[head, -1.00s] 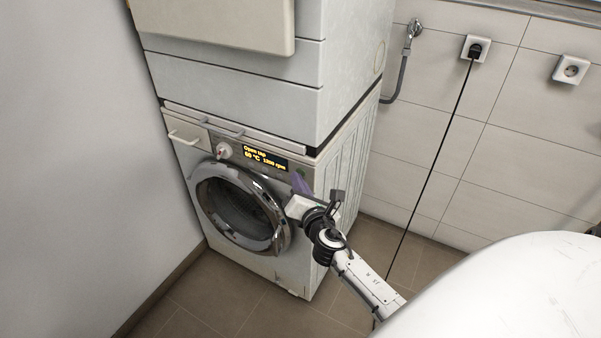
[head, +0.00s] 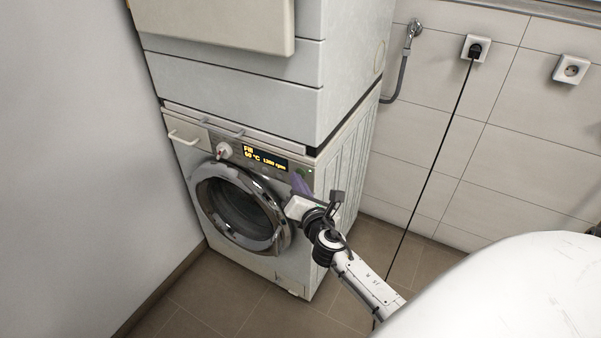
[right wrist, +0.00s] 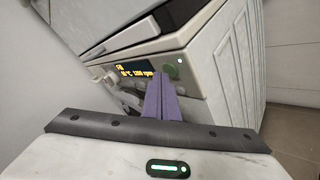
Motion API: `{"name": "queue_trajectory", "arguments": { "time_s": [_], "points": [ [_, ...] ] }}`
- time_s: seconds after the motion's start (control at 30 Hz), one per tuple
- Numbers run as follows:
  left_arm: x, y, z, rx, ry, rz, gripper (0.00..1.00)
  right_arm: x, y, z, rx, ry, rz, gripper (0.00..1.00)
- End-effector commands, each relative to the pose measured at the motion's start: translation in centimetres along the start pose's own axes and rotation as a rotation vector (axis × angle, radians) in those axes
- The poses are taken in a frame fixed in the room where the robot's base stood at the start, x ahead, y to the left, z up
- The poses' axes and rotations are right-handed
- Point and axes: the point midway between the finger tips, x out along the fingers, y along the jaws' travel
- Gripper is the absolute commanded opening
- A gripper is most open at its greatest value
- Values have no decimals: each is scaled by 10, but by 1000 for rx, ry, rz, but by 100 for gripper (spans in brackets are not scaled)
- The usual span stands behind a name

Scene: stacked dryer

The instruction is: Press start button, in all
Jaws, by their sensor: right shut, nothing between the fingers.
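The washing machine (head: 268,258) stands below the stacked dryer, with its round glass door (head: 240,212) shut. Its lit display (head: 265,157) reads "Fill", 60 °C, 1200 rpm in yellow; the display also shows in the right wrist view (right wrist: 134,73). The round start button (right wrist: 170,72) is at the right end of the panel, with a small lit spot above it. My right gripper (head: 299,181) has its purple fingers together at the right end of the panel. In the right wrist view the fingertips (right wrist: 158,77) overlap the button's lower left edge; I cannot tell if they touch. My left gripper is out of view.
The dryer (head: 240,85) sits on top, with a ledge and handle over the panel. A knob (head: 223,150) and detergent drawer (head: 188,136) are left on the panel. A black cord hangs from the wall socket (head: 475,47) at the right. Floor is free at the front left.

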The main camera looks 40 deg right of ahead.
Motion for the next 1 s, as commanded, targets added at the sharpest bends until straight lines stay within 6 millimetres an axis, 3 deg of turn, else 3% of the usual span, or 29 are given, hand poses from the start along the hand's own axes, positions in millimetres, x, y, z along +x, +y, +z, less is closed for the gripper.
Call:
{"name": "queue_trajectory", "arguments": {
  "time_s": [0.57, 1.0],
  "points": [
    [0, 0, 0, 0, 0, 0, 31, -9, 6, -7, 2, 1, 1, 0],
    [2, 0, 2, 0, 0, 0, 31, -38, 27, -28, 1, 1, 0, 0]
  ]
}}
